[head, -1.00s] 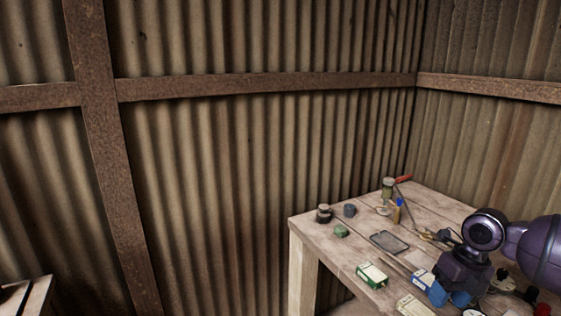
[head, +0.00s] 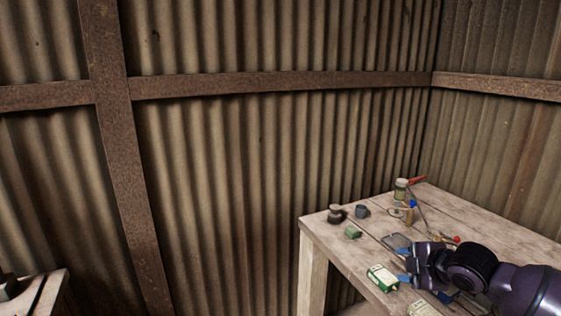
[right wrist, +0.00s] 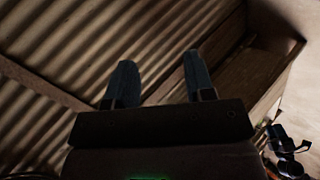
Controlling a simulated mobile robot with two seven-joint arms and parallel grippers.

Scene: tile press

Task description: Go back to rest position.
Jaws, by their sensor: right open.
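My right gripper (head: 403,260) is over the left part of the wooden table (head: 470,217) in the head view. Its arm comes in from the lower right and its fingers point left. In the right wrist view its two bluish fingers (right wrist: 160,78) stand well apart with nothing between them. The corrugated wall and timber show beyond them. My left gripper is in neither view.
A green and white box (head: 382,279) lies just below the right gripper in the picture. A dark jar (head: 336,214), a grey-blue cup (head: 362,212), a green block (head: 352,232) and a green jar (head: 401,189) stand farther back. The corrugated wall (head: 250,180) is behind.

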